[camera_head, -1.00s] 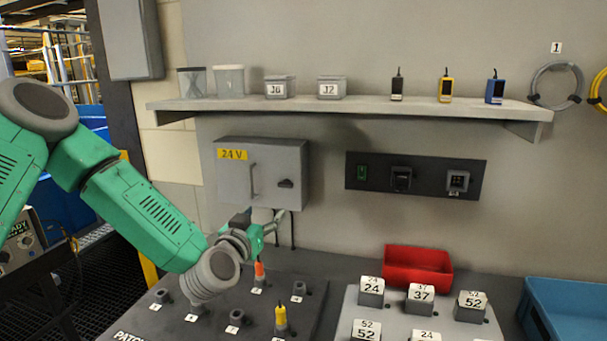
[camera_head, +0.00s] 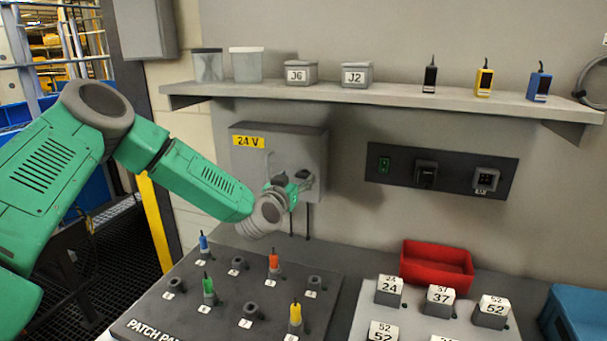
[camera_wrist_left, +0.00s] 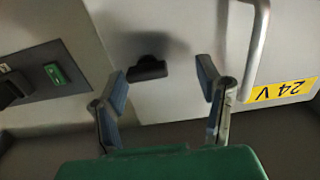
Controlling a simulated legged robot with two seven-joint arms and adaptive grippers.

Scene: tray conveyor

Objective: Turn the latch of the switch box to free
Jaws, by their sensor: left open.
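The grey switch box (camera_head: 300,145) with a yellow 24 V label hangs on the wall below the shelf. Its black latch (camera_wrist_left: 147,67) shows in the left wrist view, lying across the picture, between my fingertips in the picture but beyond them. In the head view my gripper largely hides the latch. My left gripper (camera_head: 295,184) is in front of the lower right of the box door. In the left wrist view my left gripper (camera_wrist_left: 162,75) is open and empty, its two fingers spread apart. My right gripper is in neither view.
A bar handle (camera_wrist_left: 258,45) on the box door is close beside one finger. A dark switch panel (camera_head: 450,178) is on the wall to the right. The shelf (camera_head: 400,95) juts out above. The patch panel (camera_head: 190,315) with several coloured plugs is below.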

